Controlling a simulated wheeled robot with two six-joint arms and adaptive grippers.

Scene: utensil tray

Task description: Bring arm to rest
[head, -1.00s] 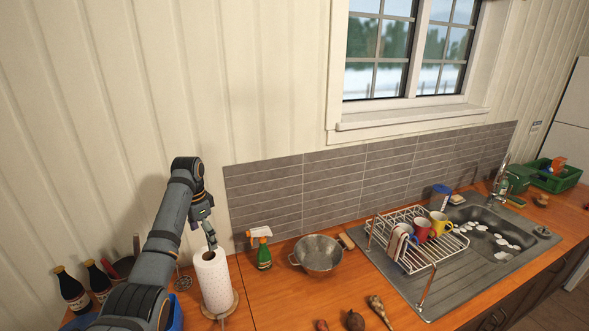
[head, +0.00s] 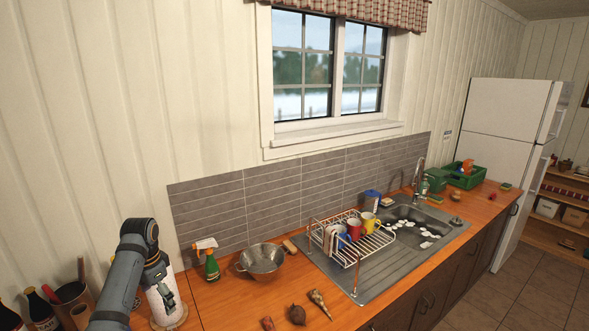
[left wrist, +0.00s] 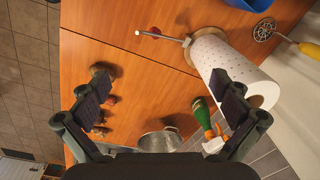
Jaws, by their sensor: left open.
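My left arm comes in at the lower left of the head view. Its gripper (head: 166,292) hangs in front of the paper towel roll (head: 155,301). In the left wrist view my left gripper (left wrist: 160,113) has its two fingers spread wide, with nothing held between them. The wooden counter (left wrist: 130,60) lies beyond the fingers. The paper towel roll also shows in the left wrist view (left wrist: 225,65), on its side in the picture, close to the right finger; I cannot tell whether they touch. My right gripper is in neither view.
A green spray bottle (head: 211,266) and a metal colander (head: 262,261) stand right of the roll. Vegetables (head: 297,314) lie at the front edge. A dish rack (head: 352,246) with mugs stands by the sink (head: 420,226). Dark bottles (head: 40,312) stand at far left.

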